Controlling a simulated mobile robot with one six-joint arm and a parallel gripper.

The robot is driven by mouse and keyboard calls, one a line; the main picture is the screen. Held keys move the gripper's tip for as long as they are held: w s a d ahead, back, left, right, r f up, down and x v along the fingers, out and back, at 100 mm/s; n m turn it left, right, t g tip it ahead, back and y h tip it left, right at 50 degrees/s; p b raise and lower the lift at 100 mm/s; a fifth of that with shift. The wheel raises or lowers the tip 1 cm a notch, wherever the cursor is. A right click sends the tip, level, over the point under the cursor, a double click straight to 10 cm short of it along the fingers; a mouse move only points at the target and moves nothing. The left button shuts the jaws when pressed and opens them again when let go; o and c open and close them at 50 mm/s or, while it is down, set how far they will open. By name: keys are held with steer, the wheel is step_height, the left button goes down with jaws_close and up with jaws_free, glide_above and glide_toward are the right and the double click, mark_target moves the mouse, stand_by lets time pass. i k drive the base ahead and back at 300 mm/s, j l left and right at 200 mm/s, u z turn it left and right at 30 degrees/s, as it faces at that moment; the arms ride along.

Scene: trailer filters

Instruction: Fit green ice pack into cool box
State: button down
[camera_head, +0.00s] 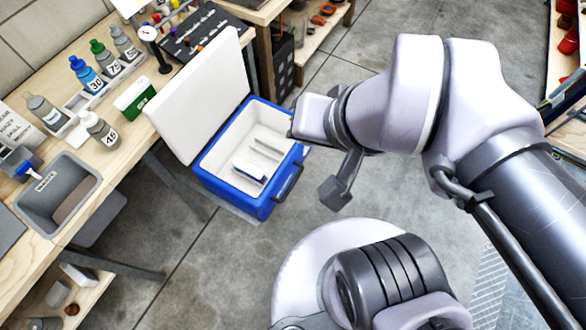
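The cool box (210,178) is blue with a white lining and stands on the floor beside the bench, its white lid (203,95) swung open. Inside it are white upright dividers and a blue-and-white pack (249,171) in one slot. A green block with white on it (134,97), which looks like the green ice pack, sits on the bench near its edge, left of the lid. My gripper (338,192) shows as a dark grey part hanging below my wrist, right of the cool box. Its fingers are too hidden to tell open from shut, and nothing visible is held.
The wooden bench (115,165) at left holds several bottles in a grey rack (103,88), a dial gauge (150,37) and a grey bin (68,183). The open lid stands between bench and box. Concrete floor around the box's front is clear.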

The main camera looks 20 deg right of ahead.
mark_target(255, 134)
steer(key=i+j, duration=0.2)
steer(key=j, duration=0.25)
steer(key=i+j+u, duration=0.15)
steer(key=j, duration=0.3)
steer(key=i+j, duration=0.25)
steer(key=j, duration=0.2)
steer(key=i+j+u, duration=0.15)
steer(key=j, duration=0.3)
steer(key=i, duration=0.1)
